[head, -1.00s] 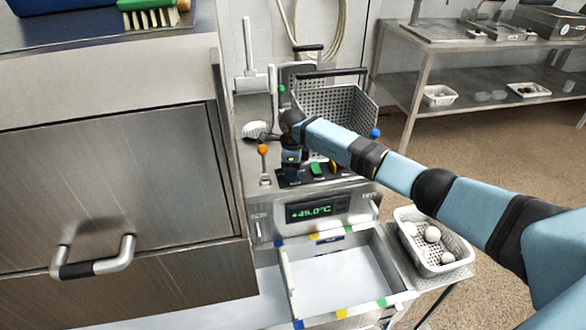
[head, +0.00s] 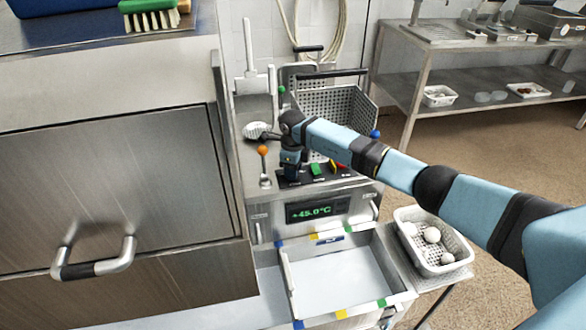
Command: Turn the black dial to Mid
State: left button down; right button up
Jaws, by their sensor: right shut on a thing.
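My right arm comes in from the right, and my right gripper (head: 290,172) points down at the left end of the black control panel (head: 335,175) on top of the machine. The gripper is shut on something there. The black dial is hidden under the gripper, so its setting cannot be read. A green switch (head: 316,169) and a red lever (head: 338,166) sit on the panel to the right of the gripper. The display (head: 317,209) below reads +45.0°C in green. My left gripper is not in view.
An orange-knobbed lever (head: 263,151) stands just left of the gripper. Perforated baskets (head: 335,105) stand behind it. An open, empty drawer (head: 335,275) juts out below. A white basket with several white balls (head: 433,240) is at right. A steel cabinet (head: 110,190) fills the left.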

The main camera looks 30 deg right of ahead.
jog(key=shift+r+m, duration=0.1)
jog(key=shift+m, duration=0.8)
jog(key=shift+m+p, duration=0.4)
jog(key=shift+m, duration=0.5)
jog(key=m+p, duration=0.1)
jog(key=m, duration=0.3)
jog(key=shift+m+p, duration=0.35)
jog(key=shift+m, duration=0.85)
jog(key=o, duration=0.9)
